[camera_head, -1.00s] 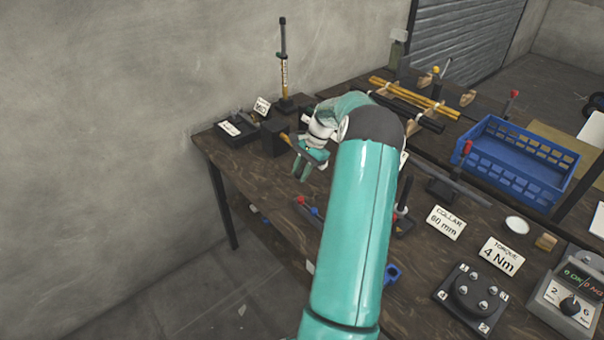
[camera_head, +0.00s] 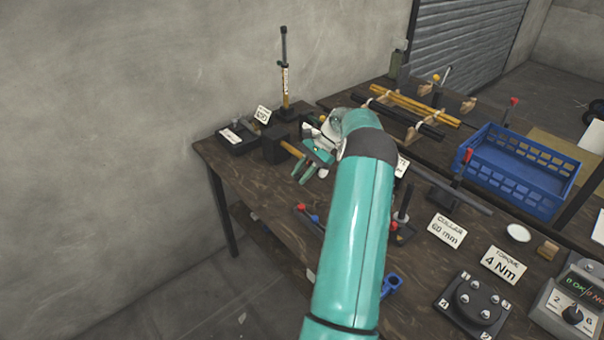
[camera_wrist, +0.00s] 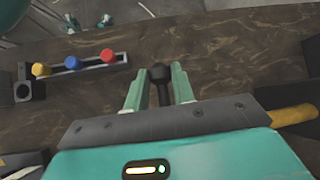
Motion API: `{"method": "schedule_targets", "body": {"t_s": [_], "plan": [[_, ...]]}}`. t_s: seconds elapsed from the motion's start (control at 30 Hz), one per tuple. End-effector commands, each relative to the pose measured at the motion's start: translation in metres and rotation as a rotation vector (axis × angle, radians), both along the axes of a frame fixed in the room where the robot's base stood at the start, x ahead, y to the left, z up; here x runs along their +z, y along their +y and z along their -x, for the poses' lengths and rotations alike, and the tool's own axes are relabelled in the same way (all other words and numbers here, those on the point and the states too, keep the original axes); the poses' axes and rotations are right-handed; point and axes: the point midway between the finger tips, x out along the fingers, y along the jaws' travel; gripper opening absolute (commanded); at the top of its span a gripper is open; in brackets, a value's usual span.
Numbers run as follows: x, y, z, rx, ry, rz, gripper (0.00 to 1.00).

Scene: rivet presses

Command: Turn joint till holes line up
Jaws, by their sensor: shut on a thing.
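My gripper (camera_wrist: 158,95) points down over the dark wooden bench (camera_wrist: 215,55). Its teal fingers are shut on a dark upright piece with a rounded knob end (camera_wrist: 160,74). In the head view my gripper (camera_head: 306,172) is low over the bench's left part, and the held piece cannot be made out there. A grey bar with yellow, blue and red knobs (camera_wrist: 75,63) lies beyond the fingers to the left in the wrist view. A dark block with a round hole (camera_wrist: 22,91) is at its left end. I cannot tell which piece is the joint or whether any holes line up.
A black-headed mallet (camera_head: 275,145) lies close left of my gripper; its wooden handle (camera_wrist: 293,115) shows in the wrist view. A pump-like upright tool (camera_head: 285,75) stands behind. A blue crate (camera_head: 515,172) and a knobbed plate (camera_head: 472,305) stand to the right.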

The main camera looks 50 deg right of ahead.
Motion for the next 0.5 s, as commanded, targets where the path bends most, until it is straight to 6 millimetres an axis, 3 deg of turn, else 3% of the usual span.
{"method": "schedule_targets", "body": {"t_s": [0.03,0.07,0.17,0.5], "plan": [[0.0007,-0.0003,-0.0003,-0.001,-0.001,0.001,0.0],[0.0007,-0.0003,-0.0003,-0.002,-0.001,0.002,0.27],[0.0005,-0.0003,-0.0003,-0.001,0.0,0.002,0.46],[0.0017,-0.0018,0.0005,-0.001,0.0,0.002,0.47]]}}
